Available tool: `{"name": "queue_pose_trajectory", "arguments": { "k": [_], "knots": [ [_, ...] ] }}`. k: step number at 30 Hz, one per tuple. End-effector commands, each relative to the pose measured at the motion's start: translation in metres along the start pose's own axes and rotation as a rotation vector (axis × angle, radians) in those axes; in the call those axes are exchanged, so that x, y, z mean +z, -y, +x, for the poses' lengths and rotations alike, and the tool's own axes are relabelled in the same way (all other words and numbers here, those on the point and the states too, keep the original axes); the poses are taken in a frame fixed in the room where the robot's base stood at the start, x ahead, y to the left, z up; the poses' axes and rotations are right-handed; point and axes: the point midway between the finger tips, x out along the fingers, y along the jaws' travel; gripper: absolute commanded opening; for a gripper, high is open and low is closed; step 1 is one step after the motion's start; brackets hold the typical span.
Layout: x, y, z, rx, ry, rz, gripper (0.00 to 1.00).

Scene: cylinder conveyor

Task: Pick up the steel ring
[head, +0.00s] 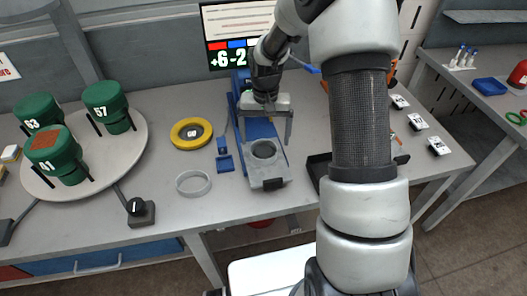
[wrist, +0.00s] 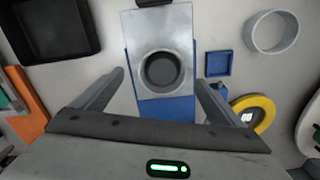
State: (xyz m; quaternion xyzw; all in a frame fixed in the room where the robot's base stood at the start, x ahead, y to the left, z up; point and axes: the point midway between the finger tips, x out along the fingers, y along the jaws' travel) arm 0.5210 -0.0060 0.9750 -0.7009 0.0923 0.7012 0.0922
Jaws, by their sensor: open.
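The steel ring (head: 193,183) is a thin grey hoop lying flat on the table, in front of the yellow ring and left of the blue conveyor. It also shows in the wrist view, at the upper right (wrist: 273,32). My gripper (head: 266,143) is open and empty above the blue conveyor, to the right of the steel ring and apart from it. In the wrist view its two fingers (wrist: 160,88) stand either side of the conveyor, with the grey block and its round hole (wrist: 163,70) beyond them.
A yellow ring (head: 191,134) lies behind the steel ring. A small blue tray (head: 225,163) sits between the steel ring and the conveyor (head: 262,129). A round turntable (head: 133,148) with green cylinders stands at the left. A black knob box (head: 141,213) is at the front edge.

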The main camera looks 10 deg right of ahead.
Motion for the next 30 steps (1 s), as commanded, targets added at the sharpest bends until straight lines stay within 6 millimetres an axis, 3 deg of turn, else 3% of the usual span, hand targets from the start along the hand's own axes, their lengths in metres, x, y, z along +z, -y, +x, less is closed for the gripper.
{"name": "queue_pose_trajectory", "arguments": {
  "k": [12,20,28,30],
  "knots": [
    [0.000,0.005,0.050,0.000,0.002,0.000,0.91],
    [-0.001,0.005,0.052,0.000,-0.001,0.000,0.91],
    [-0.001,0.005,0.052,0.000,0.000,0.000,0.47],
    [-0.001,0.005,0.051,0.000,-0.001,0.000,0.43]
  ]
}}
